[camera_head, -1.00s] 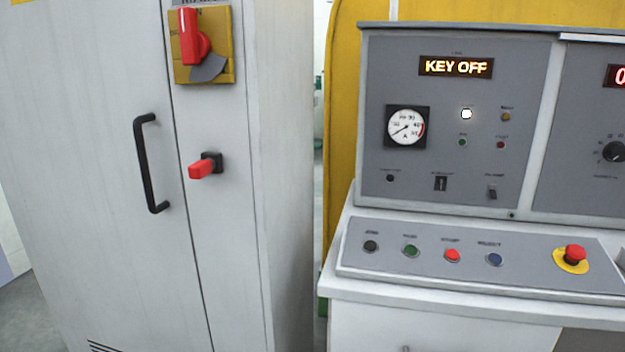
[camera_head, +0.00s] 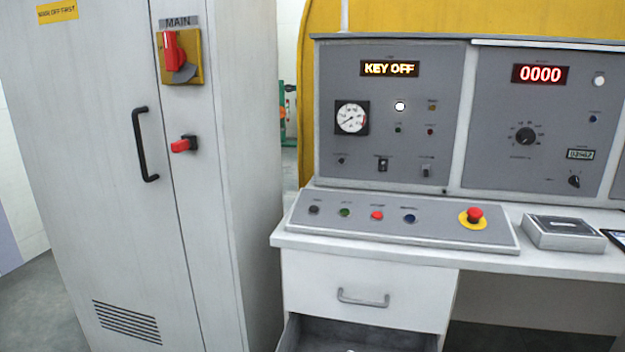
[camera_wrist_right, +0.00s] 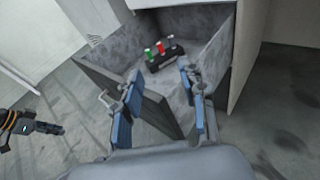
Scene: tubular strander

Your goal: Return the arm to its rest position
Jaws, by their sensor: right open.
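My right gripper (camera_wrist_right: 162,100) shows in the right wrist view, its two blue-padded fingers apart with nothing between them. It is over or near the front of an open grey drawer (camera_wrist_right: 210,55). In the drawer lies a black holder (camera_wrist_right: 168,57) with small green, red and white pieces. The head view shows no gripper; there the open drawer (camera_head: 330,338) shows at the bottom edge.
A control desk (camera_head: 390,262) with a "KEY OFF" display stands at the right. A tall grey cabinet (camera_head: 90,200) with a red-handled main switch (camera_head: 174,52) stands at the left. Floor around the drawer looks clear.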

